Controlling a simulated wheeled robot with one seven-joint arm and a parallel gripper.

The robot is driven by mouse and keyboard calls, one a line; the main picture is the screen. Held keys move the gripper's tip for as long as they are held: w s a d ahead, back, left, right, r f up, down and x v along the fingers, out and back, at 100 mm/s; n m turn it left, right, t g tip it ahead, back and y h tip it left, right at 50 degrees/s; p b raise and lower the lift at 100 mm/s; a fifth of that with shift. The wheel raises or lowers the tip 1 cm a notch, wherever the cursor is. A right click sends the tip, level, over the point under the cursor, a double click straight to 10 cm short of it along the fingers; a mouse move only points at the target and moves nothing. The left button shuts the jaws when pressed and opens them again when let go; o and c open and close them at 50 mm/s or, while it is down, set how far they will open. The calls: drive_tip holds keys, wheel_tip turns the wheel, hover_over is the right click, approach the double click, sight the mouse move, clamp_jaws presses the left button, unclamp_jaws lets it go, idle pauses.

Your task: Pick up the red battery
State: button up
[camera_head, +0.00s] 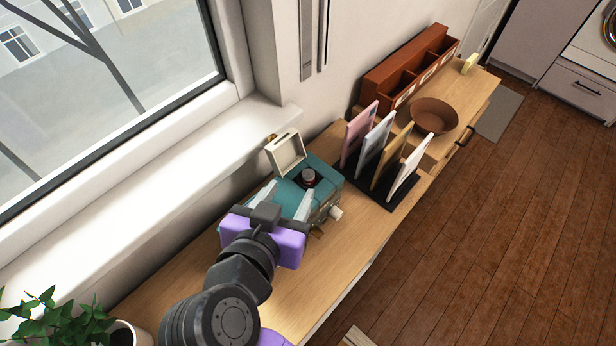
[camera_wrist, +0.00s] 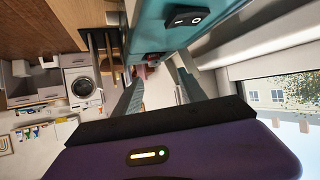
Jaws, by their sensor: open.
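A small dark cylinder with a reddish tint (camera_head: 308,178) stands on the teal appliance (camera_head: 325,171); I take it for the red battery, but it is too small to be sure. My gripper (camera_head: 287,194) is open, with its two grey fingers over the appliance, just short of the cylinder. In the wrist view, the fingers (camera_wrist: 157,78) are apart and a small reddish thing (camera_wrist: 146,72) shows between them; I cannot tell whether it is the battery. The appliance (camera_wrist: 150,28) with its black rocker switch (camera_wrist: 187,19) is close to the fingers there.
A black rack (camera_head: 385,193) with several upright panels is just beyond, then a brown bowl (camera_head: 434,115) and a red-brown organizer (camera_head: 392,77). The window sill (camera_head: 150,170) runs along the left. The near wooden counter (camera_head: 310,283) is mostly clear.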

sight(308, 175)
drive_tip(key=shift+s+d+r+m+h, duration=0.15)
drive_tip(key=shift+r+m+h, duration=0.1)
drive_tip(key=shift+m+h, duration=0.05)
drive_tip(key=shift+d, duration=0.1)
drive_tip(key=p+x, duration=0.1)
drive_tip(key=x, duration=0.3)
drive_tip(key=p+x, duration=0.1)
drive_tip(key=x, duration=0.2)
drive_tip(key=shift+d+f, duration=0.1)
drive_tip(key=shift+f, duration=0.3)
drive_tip(key=shift+c, duration=0.2)
clamp_jaws()
